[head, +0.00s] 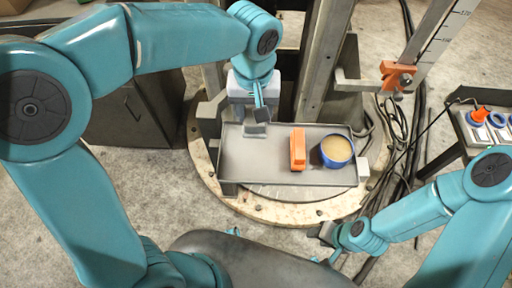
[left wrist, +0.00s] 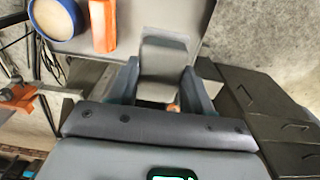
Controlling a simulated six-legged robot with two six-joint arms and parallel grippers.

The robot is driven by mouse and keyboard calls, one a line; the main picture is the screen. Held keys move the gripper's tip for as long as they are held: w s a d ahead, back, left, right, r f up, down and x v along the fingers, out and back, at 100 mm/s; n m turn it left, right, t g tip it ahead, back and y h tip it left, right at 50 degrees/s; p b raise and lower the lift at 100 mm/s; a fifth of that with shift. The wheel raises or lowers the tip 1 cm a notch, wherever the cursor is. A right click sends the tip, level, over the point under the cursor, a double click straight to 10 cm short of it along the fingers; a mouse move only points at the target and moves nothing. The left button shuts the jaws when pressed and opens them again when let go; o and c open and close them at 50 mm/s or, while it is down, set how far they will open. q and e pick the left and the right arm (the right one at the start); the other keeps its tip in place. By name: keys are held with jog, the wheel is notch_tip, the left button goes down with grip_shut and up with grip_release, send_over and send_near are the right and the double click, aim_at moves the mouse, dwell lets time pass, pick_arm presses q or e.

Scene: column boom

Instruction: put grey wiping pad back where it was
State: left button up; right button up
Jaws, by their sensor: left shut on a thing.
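The grey wiping pad (head: 256,130) is in my left gripper (head: 259,108), over the left rear part of a grey tray (head: 262,172). In the left wrist view the pad (left wrist: 163,62) sits between the two fingers of my left gripper (left wrist: 160,82), with the tray (left wrist: 180,16) behind it. I cannot tell whether the pad touches the tray floor. My right gripper (head: 340,240) is small at the lower right, away from the tray, and its jaws are not clear.
An orange block (head: 297,150) and a blue tub (head: 336,151) with tan contents stand in the tray's right half. The tray's left half is bare. A steel column (head: 320,70) rises behind it. Cables and a side tray (head: 463,128) lie right; a dark cabinet (head: 130,115) stands left.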

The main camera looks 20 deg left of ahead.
pick_arm(q)
notch_tip(320, 180, down, 16)
jog(key=shift+r+b, duration=0.1)
jog(key=shift+b, duration=0.75)
jog(key=shift+f, duration=0.5)
jog(key=shift+r, duration=0.1)
jog(key=o, duration=0.8)
jog(key=shift+f, duration=0.2)
jog(key=o, duration=0.4)
jog(key=shift+r, duration=0.1)
